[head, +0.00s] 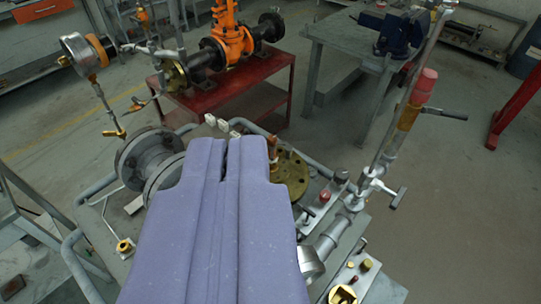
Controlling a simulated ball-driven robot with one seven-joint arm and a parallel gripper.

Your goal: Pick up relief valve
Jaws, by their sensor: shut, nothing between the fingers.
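My gripper (228,143) shows as a broad purple-grey body rising from the bottom middle of the head view. Its two fingers lie side by side, shut and empty, above a grey metal bench. Which part is the relief valve I cannot tell for certain. A tilted fitting with a red cap and brass-coloured body (413,102) stands on a steel pipe stem at the right, with a side lever, and may be it. It is apart from the gripper, to its right. The gripper hides the middle of the bench.
A grey flanged pipe (150,158) is close left of the fingers; a brass flange (290,175) is close right. A pressure gauge (84,52) stands back left. An orange gate valve (231,38) sits on a red stand (232,95). A blue vise (400,33) is on a rear table.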

